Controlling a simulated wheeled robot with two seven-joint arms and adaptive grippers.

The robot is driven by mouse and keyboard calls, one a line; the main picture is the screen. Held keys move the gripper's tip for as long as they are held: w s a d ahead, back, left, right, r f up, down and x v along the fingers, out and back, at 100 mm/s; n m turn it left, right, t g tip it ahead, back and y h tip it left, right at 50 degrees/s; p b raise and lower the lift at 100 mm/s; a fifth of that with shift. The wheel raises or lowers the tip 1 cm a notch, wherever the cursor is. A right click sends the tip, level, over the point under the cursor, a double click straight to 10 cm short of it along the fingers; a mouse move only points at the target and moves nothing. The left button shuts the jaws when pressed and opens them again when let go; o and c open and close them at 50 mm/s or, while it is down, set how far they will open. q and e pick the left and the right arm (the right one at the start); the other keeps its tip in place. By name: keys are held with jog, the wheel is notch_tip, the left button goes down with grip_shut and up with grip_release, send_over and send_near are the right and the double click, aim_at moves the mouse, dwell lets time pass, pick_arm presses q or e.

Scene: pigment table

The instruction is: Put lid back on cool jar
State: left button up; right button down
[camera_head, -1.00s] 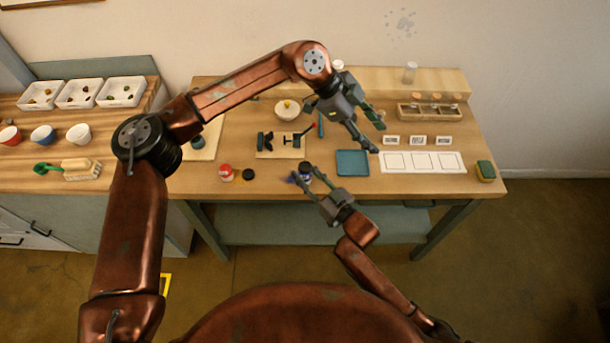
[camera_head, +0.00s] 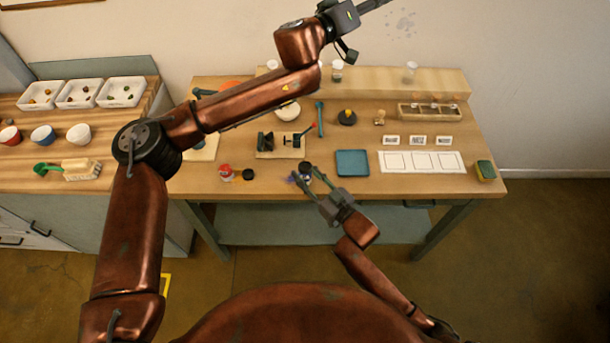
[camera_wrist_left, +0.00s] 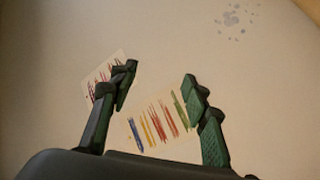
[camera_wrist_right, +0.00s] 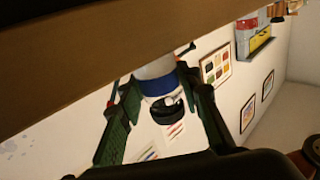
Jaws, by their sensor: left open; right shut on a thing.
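The jar with a blue band (camera_wrist_right: 160,82) stands between the fingers of my right gripper (camera_wrist_right: 157,92), which is shut on it. In the head view this jar (camera_head: 305,171) is near the table's front edge, partly hidden by the right gripper (camera_head: 303,176). A dark round piece (camera_wrist_right: 168,110) shows at its mouth; I cannot tell whether it is a seated lid. A black lid-like disc (camera_head: 248,174) lies on the table beside a red jar (camera_head: 226,173). My left gripper (camera_wrist_left: 159,80) is open and empty, raised high before the wall.
A small clamp stand (camera_head: 280,146), a blue tray (camera_head: 352,163) and a white card strip (camera_head: 421,162) lie around the work area. A dark round dish (camera_head: 347,117) and a bowl (camera_head: 287,110) stand farther back. The table between disc and blue-banded jar is clear.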

pick_arm(q)
jog(key=w+a+f+n+y, duration=0.2)
jog(key=a+f+n+y, duration=0.15)
jog(key=f, duration=0.35)
jog(key=n+g+y, duration=0.2)
jog(key=g+y, duration=0.7)
jog(key=g, duration=0.4)
send_over(305, 166)
notch_tip(305, 166, down, 24)
jog(key=shift+r, duration=0.1)
jog(key=shift+f, duration=4.1)
jog(key=shift+c, duration=0.4)
